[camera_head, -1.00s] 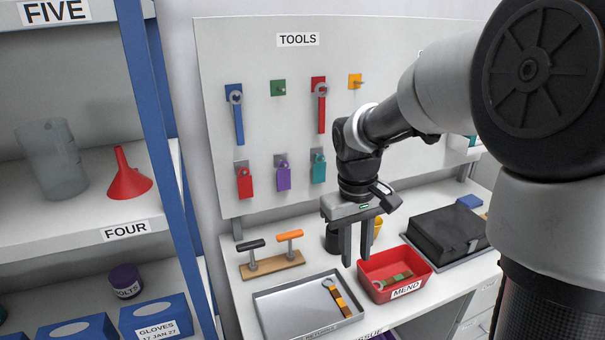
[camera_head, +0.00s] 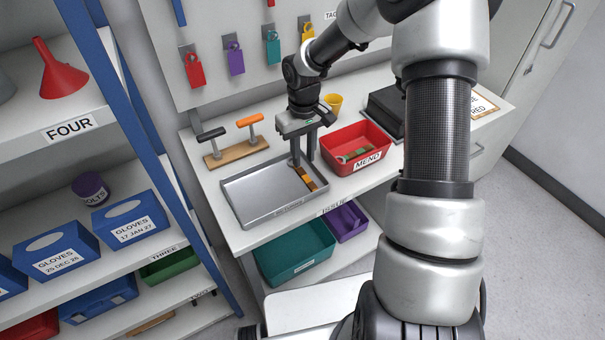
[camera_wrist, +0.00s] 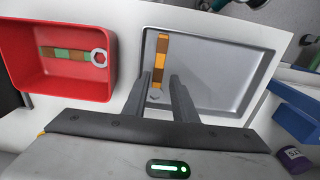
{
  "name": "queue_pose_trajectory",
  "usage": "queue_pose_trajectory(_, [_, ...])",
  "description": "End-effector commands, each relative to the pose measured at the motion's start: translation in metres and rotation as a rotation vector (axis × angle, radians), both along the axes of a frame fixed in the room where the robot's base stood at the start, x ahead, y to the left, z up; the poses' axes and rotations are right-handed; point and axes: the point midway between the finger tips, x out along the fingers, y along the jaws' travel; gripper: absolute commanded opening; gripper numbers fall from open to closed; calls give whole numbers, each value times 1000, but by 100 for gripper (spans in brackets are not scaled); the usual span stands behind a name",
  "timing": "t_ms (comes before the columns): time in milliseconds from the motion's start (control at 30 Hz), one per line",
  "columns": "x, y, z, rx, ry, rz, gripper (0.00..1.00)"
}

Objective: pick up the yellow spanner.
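The yellow spanner (camera_head: 309,182), with yellow-orange and brown bands on its handle, lies in the right part of the grey metal tray (camera_head: 236,203). In the wrist view the spanner (camera_wrist: 162,52) runs up and down the picture, with its metal head towards me. My gripper (camera_head: 304,163) is over the tray, pointing down. In the wrist view the two fingers of my gripper (camera_wrist: 160,76) are apart, one on each side of the spanner's line. Nothing is held. I cannot tell how high the fingertips are above the tray floor.
A red MEND bin (camera_head: 357,137), holding a green-and-brown-banded spanner (camera_wrist: 70,54), stands beside the tray. A wooden block with two handles (camera_head: 236,152) is behind the tray. A yellow cup (camera_head: 333,102) and black case (camera_head: 385,112) stand behind. Blue-posted shelving is at the left.

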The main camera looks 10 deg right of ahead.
Motion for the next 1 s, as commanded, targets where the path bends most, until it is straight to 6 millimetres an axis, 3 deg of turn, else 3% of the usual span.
queue_pose_trajectory(200, [0,0,-15,1,1,-1,25])
queue_pose_trajectory(500, [0,-2,-56,1,1,0,25])
queue_pose_trajectory(767, [0,-2,-60,0,-1,0,25])
queue_pose_trajectory(800, [0,-2,-60,0,-1,0,23])
queue_pose_trajectory(933, [0,-2,-60,0,-1,0,1])
queue_pose_trajectory(1000, [0,-2,-60,0,-1,0,0])
